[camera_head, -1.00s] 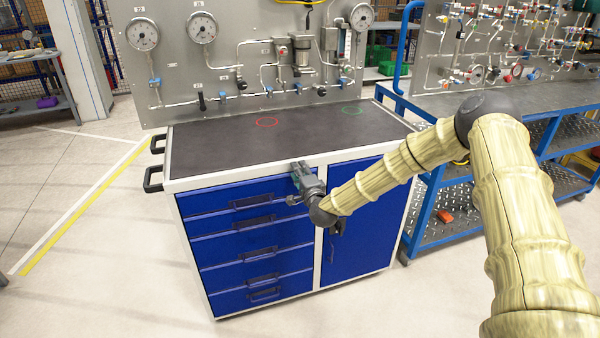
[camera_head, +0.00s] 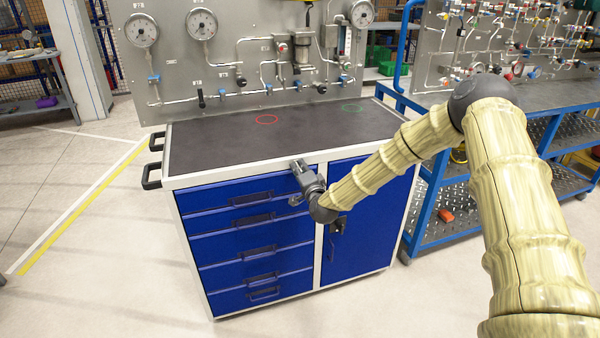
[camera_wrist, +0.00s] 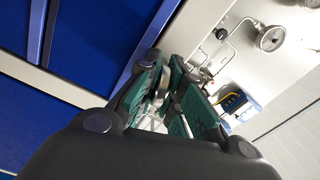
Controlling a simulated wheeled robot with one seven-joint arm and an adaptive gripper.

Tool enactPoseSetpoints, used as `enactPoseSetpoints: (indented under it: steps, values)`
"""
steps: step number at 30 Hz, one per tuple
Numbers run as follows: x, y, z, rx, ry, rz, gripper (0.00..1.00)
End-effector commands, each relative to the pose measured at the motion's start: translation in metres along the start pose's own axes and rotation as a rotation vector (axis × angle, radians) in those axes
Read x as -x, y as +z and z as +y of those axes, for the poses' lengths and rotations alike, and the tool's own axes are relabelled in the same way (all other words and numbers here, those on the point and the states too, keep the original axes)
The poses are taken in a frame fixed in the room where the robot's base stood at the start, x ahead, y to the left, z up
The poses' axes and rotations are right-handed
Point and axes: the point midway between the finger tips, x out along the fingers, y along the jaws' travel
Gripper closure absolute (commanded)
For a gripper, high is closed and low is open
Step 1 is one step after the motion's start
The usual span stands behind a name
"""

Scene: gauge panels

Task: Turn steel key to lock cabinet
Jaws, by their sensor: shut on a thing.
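My gripper (camera_head: 302,182) is at the upper front of the blue cabinet (camera_head: 318,270), beside the top drawer and close to the post between drawers and door. In the wrist view my gripper (camera_wrist: 168,72) shows two green-padded fingers close together, with a small pale metallic piece between them. I take this piece to be the steel key (camera_wrist: 158,92); the fingers hide most of it. I cannot tell whether it sits in a lock. A dark latch or lock fitting (camera_head: 339,224) is on the blue door, right of and below my wrist.
The dark worktop (camera_head: 230,143) is bare except for a red and a green ring mark. A gauge panel (camera_head: 240,55) rises behind it. A blue trolley (camera_head: 430,215) stands close on the right. The floor at the left is clear.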

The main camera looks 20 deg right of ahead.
Motion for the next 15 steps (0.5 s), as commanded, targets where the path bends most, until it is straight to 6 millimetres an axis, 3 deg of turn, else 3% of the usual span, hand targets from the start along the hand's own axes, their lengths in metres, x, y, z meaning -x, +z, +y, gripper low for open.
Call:
enactPoseSetpoints:
  steps: [15]
  values:
    - [0.0002, 0.0017, 0.0025, 0.493, 0.001, -0.002, 1.0]
